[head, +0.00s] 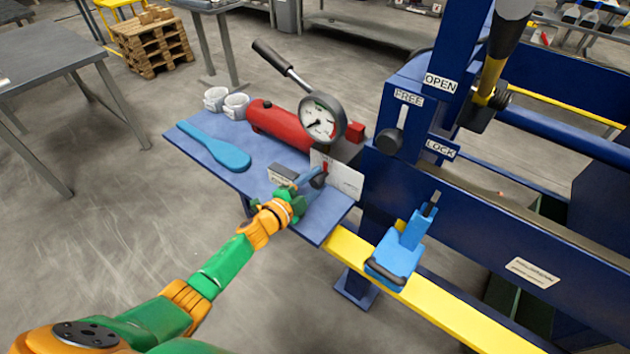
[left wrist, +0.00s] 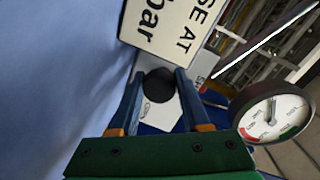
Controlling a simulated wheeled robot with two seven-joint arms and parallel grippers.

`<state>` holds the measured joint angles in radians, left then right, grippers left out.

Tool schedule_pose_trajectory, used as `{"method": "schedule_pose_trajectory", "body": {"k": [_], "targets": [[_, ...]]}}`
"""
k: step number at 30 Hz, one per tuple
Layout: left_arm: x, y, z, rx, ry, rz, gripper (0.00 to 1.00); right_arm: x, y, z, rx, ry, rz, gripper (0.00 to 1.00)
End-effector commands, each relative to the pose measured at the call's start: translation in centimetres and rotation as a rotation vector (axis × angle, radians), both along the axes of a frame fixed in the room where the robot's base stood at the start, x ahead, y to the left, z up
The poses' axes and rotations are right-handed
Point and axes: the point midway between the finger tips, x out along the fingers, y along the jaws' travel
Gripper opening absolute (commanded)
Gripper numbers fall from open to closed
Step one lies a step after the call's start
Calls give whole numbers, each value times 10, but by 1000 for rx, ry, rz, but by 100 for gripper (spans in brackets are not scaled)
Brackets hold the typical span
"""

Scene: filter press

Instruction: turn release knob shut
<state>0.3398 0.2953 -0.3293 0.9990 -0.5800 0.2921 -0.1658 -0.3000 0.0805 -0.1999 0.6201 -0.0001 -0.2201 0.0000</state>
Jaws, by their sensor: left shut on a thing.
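The release knob is a small dark round knob (left wrist: 160,85), seen in the left wrist view between the two blue fingers. In the head view the knob (head: 319,181) shows as a dark spot beside the fingertips, below the pressure gauge. My left gripper (head: 308,180) reaches over the blue bench and is shut on the knob. In the left wrist view its fingers (left wrist: 160,76) flank the knob. A white label beginning "SH" (left wrist: 205,65) is partly hidden next to the knob. The knob's exact turn cannot be read. My right gripper is not in view.
A red pump cylinder (head: 285,125) with a round gauge (head: 322,119) and a long lever (head: 284,66) stands behind the knob. A white sign (head: 340,177) is close by. The blue press frame is right.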

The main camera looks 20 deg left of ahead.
Motion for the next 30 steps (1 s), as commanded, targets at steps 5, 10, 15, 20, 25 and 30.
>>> {"method": "schedule_pose_trajectory", "body": {"k": [5, 10, 15, 20, 25, 30], "targets": [[-1, -1, -3, 1, 6, -1, 57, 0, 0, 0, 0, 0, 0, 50], [-1, 0, -2, 1, 4, -1, 57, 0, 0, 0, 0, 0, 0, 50], [-8, 3, 0, 1, 3, 0, 57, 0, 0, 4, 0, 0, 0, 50], [-33, 11, 4, 3, 6, -1, 57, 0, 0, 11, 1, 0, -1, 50], [-57, 20, 6, 2, 6, -1, 57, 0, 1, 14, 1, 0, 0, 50], [-67, 23, 7, 2, 5, -1, 57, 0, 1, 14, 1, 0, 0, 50]]}}
